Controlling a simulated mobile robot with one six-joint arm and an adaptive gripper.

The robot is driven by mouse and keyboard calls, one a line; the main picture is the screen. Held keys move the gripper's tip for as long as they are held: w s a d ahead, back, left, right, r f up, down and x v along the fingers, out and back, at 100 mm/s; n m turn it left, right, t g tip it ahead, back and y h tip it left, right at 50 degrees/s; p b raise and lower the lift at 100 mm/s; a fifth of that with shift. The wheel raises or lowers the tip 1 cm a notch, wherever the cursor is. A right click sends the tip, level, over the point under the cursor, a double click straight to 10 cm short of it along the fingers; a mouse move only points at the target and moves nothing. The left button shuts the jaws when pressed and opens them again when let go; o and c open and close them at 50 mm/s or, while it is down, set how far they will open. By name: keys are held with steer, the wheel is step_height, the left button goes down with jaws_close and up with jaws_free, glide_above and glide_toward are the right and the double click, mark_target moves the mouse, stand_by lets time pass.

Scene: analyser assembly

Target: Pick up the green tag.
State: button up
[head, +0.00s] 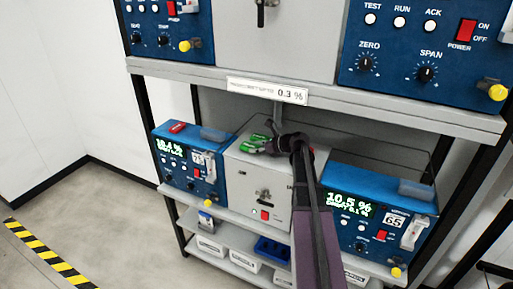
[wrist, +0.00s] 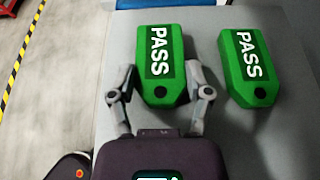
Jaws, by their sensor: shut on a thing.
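Two green tags marked PASS lie side by side on top of a grey box (head: 245,165) in the wrist view, a left one (wrist: 160,60) and a right one (wrist: 250,66). My gripper (wrist: 160,92) is shut on the left green tag, one finger at each side of its lower end near the hole. The tag looks flat on or very close to the grey surface; I cannot tell if it is lifted. The right tag stands apart from the fingers. In the head view the green tags (head: 250,145) show small, left of my wrist, and my arm hides part of the box top.
Blue analysers stand left (head: 181,165) and right (head: 365,205) of the grey box. A red tag (head: 177,127) lies on the left one. A shelf (head: 330,105) with a label runs close above. White and blue bins (head: 270,250) sit below.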

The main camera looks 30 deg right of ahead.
steer(key=shift+r+p, duration=1.35)
steer(key=shift+r, duration=0.25)
steer(key=s+a, duration=0.3)
steer(key=s, duration=0.4)
steer(key=s+a+p, duration=0.1)
steer(key=s+a, duration=0.2)
steer(key=s, duration=0.4)
steer(key=shift+s+a+r, duration=0.3)
steer(key=shift+a+r, duration=0.05)
steer(key=shift+r, duration=0.1)
steer(key=shift+f, duration=0.1)
steer(key=shift+f+b, duration=0.45)
steer(key=shift+b, duration=0.1)
steer(key=shift+d, duration=0.1)
